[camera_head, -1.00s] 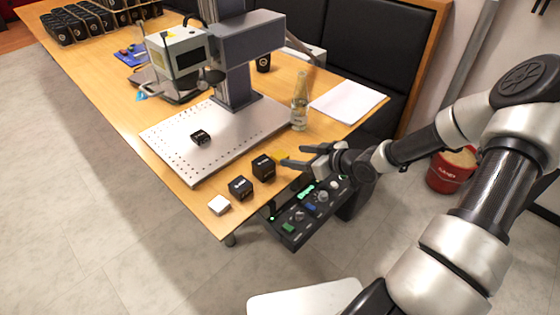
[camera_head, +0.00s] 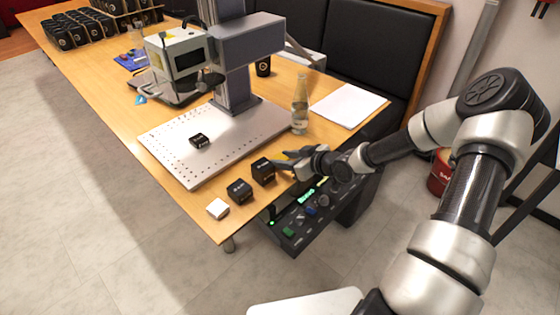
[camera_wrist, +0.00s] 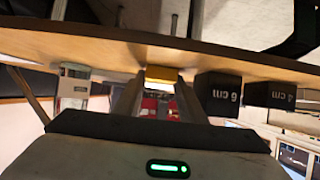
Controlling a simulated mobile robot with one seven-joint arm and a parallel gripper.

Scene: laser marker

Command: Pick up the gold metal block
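The gold metal block (camera_wrist: 162,73) shows in the wrist view as a small yellow block on the wooden table, between the ends of my two fingers. My gripper (camera_wrist: 157,88) is open, with one finger on each side of the block; I cannot tell whether either finger touches it. In the head view my gripper (camera_head: 285,159) is low at the table's right edge, just right of the black cubes, and it mostly hides the block.
Black cubes (camera_head: 263,170) (camera_head: 240,190) and a white block (camera_head: 217,208) stand left of my gripper on the table (camera_head: 205,222). A glass bottle (camera_head: 300,105) stands behind it. The laser marker's perforated plate (camera_head: 175,155) is further left. A control panel (camera_head: 310,212) sits below the edge.

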